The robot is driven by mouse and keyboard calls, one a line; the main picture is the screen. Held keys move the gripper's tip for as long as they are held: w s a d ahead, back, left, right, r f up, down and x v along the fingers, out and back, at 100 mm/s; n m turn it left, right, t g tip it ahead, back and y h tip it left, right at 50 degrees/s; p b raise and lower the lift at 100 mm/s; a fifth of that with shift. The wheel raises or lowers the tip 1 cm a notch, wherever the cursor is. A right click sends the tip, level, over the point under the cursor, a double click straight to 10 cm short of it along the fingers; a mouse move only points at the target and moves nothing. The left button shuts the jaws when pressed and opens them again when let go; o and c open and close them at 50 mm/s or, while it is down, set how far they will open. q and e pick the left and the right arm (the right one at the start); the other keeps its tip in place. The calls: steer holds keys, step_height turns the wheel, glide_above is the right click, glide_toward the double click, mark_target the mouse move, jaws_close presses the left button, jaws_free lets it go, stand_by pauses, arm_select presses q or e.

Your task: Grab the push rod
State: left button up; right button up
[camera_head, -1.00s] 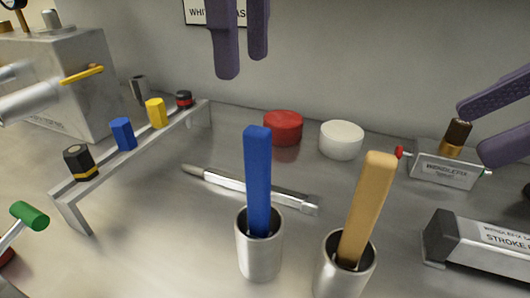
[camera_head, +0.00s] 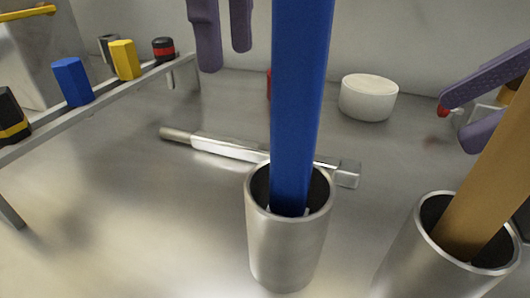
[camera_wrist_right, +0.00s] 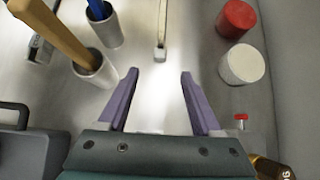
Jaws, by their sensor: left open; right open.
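The push rod, a silver metal rod (camera_head: 230,150) with a square block at its right end, lies on the grey table. In the head view its right part is partly hidden behind the blue stick and metal cup. Its block end (camera_wrist_right: 160,52) shows in the right wrist view, beyond and between the open fingers, not touched by them. My left gripper (camera_head: 224,60) is open and empty, pointing down at the top, above and behind the rod. My right gripper (camera_head: 456,122) is open at the right edge; it also shows in the right wrist view (camera_wrist_right: 158,75).
A blue stick (camera_head: 300,90) stands in a metal cup (camera_head: 287,245); a tan stick (camera_head: 490,190) leans in another cup (camera_head: 415,255). A white round lid (camera_head: 368,98) sits behind, with a red lid (camera_wrist_right: 237,18) beside it. A rack (camera_head: 95,108) with coloured knobs stands left.

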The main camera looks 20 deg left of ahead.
mark_target(235, 141)
arm_select(q)
step_height(235, 141, down, 10)
steer(key=shift+r, duration=0.1)
arm_select(e)
steer(key=x, duration=1)
arm_select(q)
steer(key=c, duration=0.9)
arm_select(e)
steer(key=c, duration=0.9)
arm_select(q)
jaws_close()
arm_select(e)
steer(key=shift+r, duration=0.1)
jaws_close()
